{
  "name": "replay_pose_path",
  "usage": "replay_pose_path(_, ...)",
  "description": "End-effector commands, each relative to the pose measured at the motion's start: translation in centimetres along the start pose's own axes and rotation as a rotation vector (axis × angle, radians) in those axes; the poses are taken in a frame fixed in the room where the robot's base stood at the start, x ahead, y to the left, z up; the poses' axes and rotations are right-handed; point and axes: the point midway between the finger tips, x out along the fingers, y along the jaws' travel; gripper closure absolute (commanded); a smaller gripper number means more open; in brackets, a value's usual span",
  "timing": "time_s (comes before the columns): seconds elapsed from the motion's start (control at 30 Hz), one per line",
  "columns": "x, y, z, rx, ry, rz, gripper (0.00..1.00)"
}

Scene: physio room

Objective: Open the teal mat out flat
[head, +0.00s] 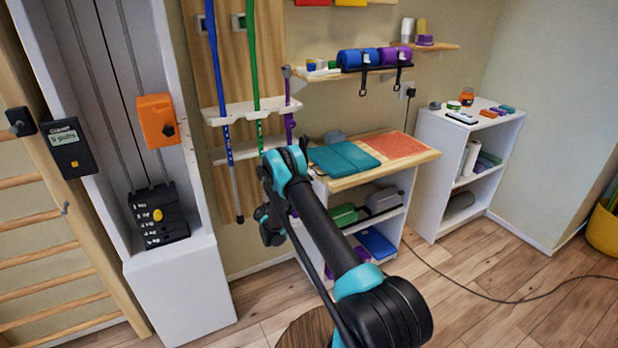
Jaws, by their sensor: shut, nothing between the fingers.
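The teal mat (343,158) lies on the wooden top of a low white shelf unit. It looks like a flat stack with a lengthwise line between two panels. I cannot tell how many layers it has. My arm reaches up from the bottom of the view and bends left of the mat, covering the shelf unit's left front. My gripper (270,232) is at the dark far end of the arm, shut and empty, apart from the mat. Its fingers are small and partly hidden behind my arm.
An orange-red speckled mat (397,147) lies right of the teal mat on the wooden top (424,155). A wall shelf with blue and purple rolls (358,59) hangs above. A cable (480,299) crosses the floor.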

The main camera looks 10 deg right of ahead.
Motion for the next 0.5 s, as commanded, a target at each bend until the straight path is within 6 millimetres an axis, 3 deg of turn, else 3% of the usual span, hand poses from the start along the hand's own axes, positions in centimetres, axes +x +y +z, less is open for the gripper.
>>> replay_pose_path(0.03,1.34,-1.24,-0.08,-0.013,-0.005,-0.020,1.00)
replay_pose_path(0.2,1.35,-1.22,-0.07,-0.014,-0.005,-0.020,1.00)
replay_pose_path(0.43,1.34,-1.22,-0.05,-0.015,-0.005,-0.020,0.73)
replay_pose_path(0.5,1.33,-1.22,-0.03,-0.015,-0.005,-0.020,0.71)
